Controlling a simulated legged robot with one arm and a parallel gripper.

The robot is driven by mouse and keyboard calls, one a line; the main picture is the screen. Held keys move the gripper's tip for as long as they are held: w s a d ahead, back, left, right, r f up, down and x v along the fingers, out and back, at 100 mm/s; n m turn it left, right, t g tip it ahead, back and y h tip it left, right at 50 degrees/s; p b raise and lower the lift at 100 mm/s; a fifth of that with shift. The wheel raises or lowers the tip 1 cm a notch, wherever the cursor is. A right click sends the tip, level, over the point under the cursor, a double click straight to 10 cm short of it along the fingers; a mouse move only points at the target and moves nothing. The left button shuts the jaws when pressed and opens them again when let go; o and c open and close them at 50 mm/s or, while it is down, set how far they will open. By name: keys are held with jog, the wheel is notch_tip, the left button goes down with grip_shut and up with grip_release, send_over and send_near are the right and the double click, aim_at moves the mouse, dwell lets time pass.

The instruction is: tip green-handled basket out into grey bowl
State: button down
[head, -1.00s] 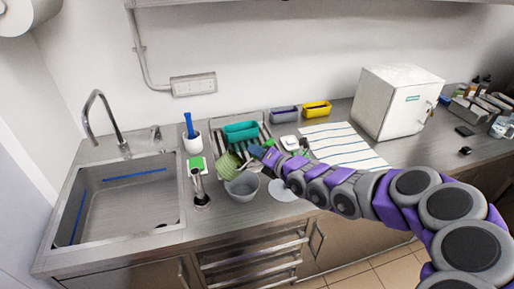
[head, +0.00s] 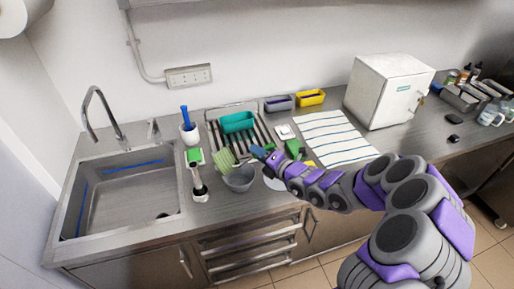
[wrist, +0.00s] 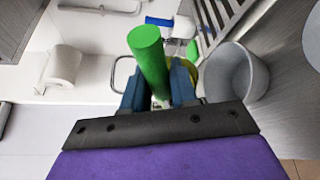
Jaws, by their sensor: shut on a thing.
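The light green basket (head: 224,161) is tilted beside and just above the back left rim of the grey bowl (head: 240,180) in the head view. I cannot see what it holds. My gripper (head: 259,153) is to the right of the basket, behind the bowl. In the wrist view my gripper (wrist: 160,92) is shut on the green handle (wrist: 149,58), which sticks up between the blue fingers. The basket's body is mostly hidden there. The bowl stands upright on the counter and also shows right of the fingers in the wrist view (wrist: 236,74).
A drying rack (head: 262,132) holding a teal tub (head: 237,122) lies behind the bowl. The sink (head: 125,200) is at left, with a white cup (head: 188,133) beside it. A striped cloth (head: 335,138) and white freezer (head: 388,90) are at right.

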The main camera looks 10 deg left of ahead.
notch_tip(320, 180, down, 8)
jog(key=w+d+m+t+y, duration=0.1)
jog(key=m+y, duration=0.1)
jog(key=m, duration=0.4)
jog(key=shift+d+m+p, duration=0.3)
jog(key=shift+d+m, duration=0.05)
jog(key=shift+m, duration=0.05)
jog(key=shift+w, duration=0.15)
dwell(0.9)
